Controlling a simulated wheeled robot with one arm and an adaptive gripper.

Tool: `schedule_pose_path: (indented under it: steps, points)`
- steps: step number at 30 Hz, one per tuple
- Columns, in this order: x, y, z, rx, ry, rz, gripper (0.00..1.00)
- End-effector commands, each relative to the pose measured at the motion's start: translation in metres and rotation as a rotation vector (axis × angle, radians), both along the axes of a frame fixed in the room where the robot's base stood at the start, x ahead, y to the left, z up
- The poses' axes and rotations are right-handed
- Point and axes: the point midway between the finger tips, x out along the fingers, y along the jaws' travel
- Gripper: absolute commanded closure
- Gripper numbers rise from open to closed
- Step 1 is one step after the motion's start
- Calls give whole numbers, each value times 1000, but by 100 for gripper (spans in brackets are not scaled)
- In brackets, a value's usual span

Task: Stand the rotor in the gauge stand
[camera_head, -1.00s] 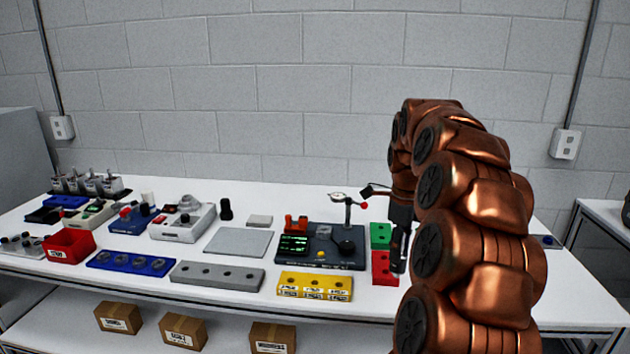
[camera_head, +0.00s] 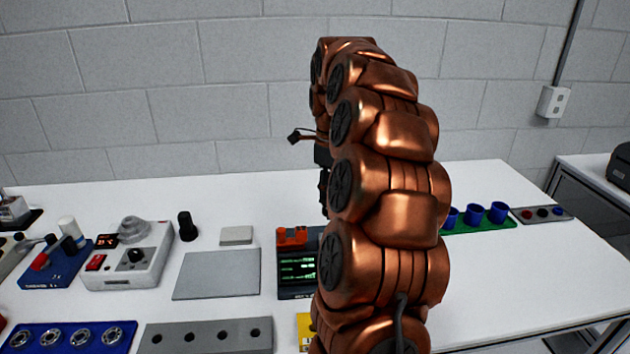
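My gripper (camera_head: 323,190) shows only in part at the left edge of my copper arm, hanging above the table. Its fingers are mostly hidden, so I cannot tell whether it is open or holds anything. The gauge station, a dark box with a green display (camera_head: 298,268) and an orange-red part on top, stands behind and left of my arm. Most of it, with any gauge stand, is hidden by the arm. I cannot make out the rotor in this view.
A blue tray with rings (camera_head: 70,337) and a grey block with holes (camera_head: 206,336) lie at the front left. A grey mat (camera_head: 217,274), a black knob (camera_head: 188,226) and a white control box (camera_head: 129,260) stand behind. Blue cups (camera_head: 473,214) stand right.

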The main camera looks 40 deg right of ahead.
Motion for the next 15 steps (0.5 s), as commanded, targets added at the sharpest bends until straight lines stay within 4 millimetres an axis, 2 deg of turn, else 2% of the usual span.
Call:
schedule_pose_path:
  steps: [8,15]
  points:
    - [0,1,-13,2,2,1,100]
    - [0,0,-36,0,1,0,100]
